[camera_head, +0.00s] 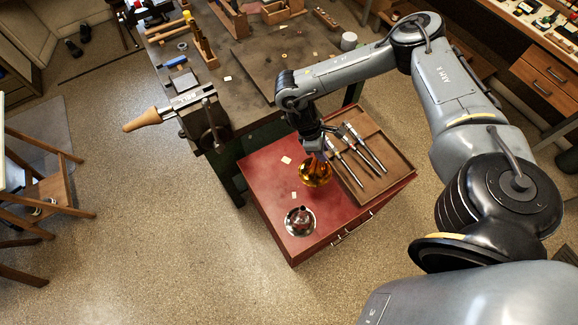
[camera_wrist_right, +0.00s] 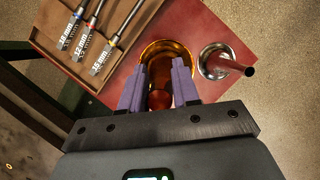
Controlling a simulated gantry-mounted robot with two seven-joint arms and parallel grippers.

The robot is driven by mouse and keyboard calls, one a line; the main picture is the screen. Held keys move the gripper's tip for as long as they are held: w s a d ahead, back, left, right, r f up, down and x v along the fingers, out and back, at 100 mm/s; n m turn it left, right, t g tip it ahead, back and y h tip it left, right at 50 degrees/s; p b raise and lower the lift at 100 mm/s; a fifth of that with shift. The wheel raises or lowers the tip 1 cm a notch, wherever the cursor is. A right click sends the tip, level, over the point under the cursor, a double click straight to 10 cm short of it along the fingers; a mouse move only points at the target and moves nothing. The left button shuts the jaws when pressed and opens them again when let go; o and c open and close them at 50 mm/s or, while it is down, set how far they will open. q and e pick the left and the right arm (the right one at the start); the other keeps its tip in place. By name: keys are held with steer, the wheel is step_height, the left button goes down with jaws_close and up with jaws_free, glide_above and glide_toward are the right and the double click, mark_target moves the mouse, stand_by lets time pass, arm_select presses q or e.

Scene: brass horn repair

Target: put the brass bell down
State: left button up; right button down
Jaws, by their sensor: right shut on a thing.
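The brass bell (camera_head: 314,174) is golden and shiny, its wide mouth facing down, over the red top (camera_head: 262,165) of a low cabinet. My right gripper (camera_head: 316,152) comes down on it from above and is shut on its narrow upper part. In the right wrist view, the purple fingers of the gripper (camera_wrist_right: 159,85) stand either side of the bell (camera_wrist_right: 168,48), whose rim shows beyond them. Whether the rim touches the red top or hangs just above it, I cannot tell. My left gripper is not in view.
A silver flared piece (camera_head: 300,221) with an upright stem stands on the red top nearby; it also shows in the right wrist view (camera_wrist_right: 213,62). A wooden tray (camera_head: 374,184) with several long tools lies on the other side. Bare red surface lies left of the bell.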

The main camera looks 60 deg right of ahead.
steer(key=s+d+f+b, duration=0.1)
steer(key=s+d+f, duration=0.2)
steer(key=s, duration=0.1)
steer(key=m+b, duration=0.1)
steer(key=b, duration=0.3)
glide_above(308, 162)
steer(key=f, duration=0.4)
steer(key=w+f, duration=0.1)
steer(key=f, duration=0.2)
steer(key=shift+a, duration=0.15)
steer(key=shift+w+a+f, duration=0.1)
steer(key=shift+w+f, duration=0.25)
steer(key=shift+w, duration=0.2)
arm_select(q)
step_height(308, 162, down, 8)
steer(key=b, duration=0.2)
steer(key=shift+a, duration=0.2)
arm_select(e)
step_height(308, 162, down, 4)
steer(key=shift+r, duration=0.1)
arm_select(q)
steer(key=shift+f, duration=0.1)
